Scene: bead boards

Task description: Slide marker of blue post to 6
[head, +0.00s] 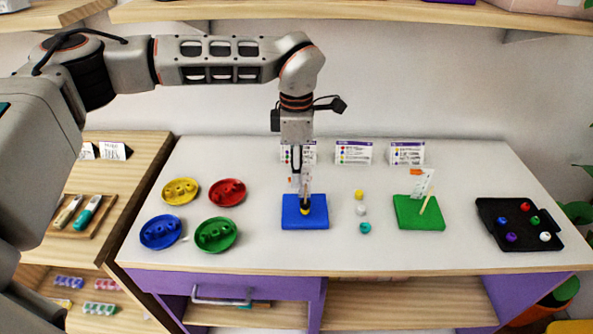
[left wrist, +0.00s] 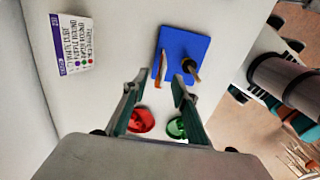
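The blue board (head: 317,222) lies on the white table, left of its middle. A post with a dark bead and a yellow bead (head: 305,211) stands on it; the beaded post also shows in the left wrist view (left wrist: 190,66). A white and orange marker (head: 294,181) is beside the post, partly hidden by my gripper. In the left wrist view a thin orange-edged piece (left wrist: 161,68), seemingly the marker edge-on, lies between my fingertips and the board. My left gripper (left wrist: 158,82) is open, its fingers apart, above the board. My right gripper is not in view.
A green board (head: 408,219) with a post and marker stands to the right, with loose beads (head: 361,210) between the boards. Yellow, red, blue and green dishes (head: 215,235) are at the left. A black tray (head: 545,236) is far right. Small cards (head: 353,153) stand behind.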

